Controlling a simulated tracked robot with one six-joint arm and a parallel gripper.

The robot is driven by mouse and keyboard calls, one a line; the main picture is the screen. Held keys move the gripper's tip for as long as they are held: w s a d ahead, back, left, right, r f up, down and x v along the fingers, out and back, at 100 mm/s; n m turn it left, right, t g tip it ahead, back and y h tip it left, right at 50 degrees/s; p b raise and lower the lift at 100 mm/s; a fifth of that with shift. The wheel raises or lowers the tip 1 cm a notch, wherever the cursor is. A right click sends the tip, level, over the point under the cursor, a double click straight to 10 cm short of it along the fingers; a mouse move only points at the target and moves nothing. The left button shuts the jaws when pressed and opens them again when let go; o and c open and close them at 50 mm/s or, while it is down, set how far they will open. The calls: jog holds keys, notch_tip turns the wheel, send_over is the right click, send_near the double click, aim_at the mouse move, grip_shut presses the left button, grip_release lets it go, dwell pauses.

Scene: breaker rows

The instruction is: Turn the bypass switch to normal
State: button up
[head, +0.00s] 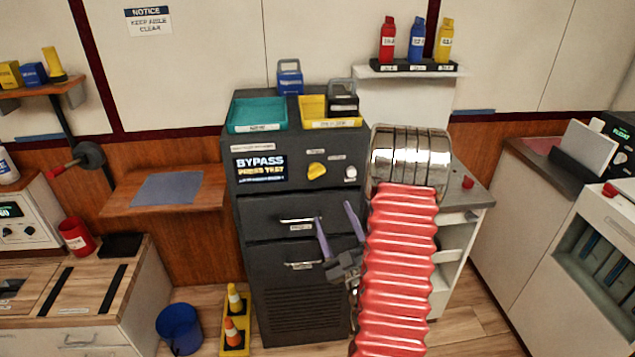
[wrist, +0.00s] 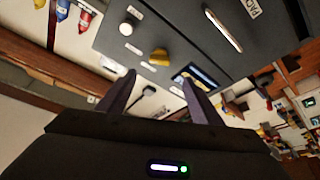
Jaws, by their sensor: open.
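The dark grey cabinet (head: 290,210) has a yellow rotary knob (head: 317,170) on its upper front panel, right of a lit display (head: 260,168) whose top line reads BYPASS. The knob looks turned aslant; its small labels are unreadable. In the wrist view the yellow knob (wrist: 159,56) appears beyond the fingertips, roughly between them, with the display (wrist: 195,75) by the right finger. My gripper (head: 334,213) is open and empty in front of the drawers, below the knob and apart from it. Its two fingers also show in the wrist view (wrist: 158,80).
A white round knob (head: 350,173) sits right of the yellow one. Drawer handles (head: 298,220) stick out below. Teal (head: 257,129) and yellow (head: 333,124) trays stand on the cabinet top. My red-sleeved arm hides the area to the right.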

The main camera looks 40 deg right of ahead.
aim_at(318, 176)
jog(key=x, duration=1.3)
jog(key=shift+w+r, duration=0.1)
jog(key=shift+c, duration=0.3)
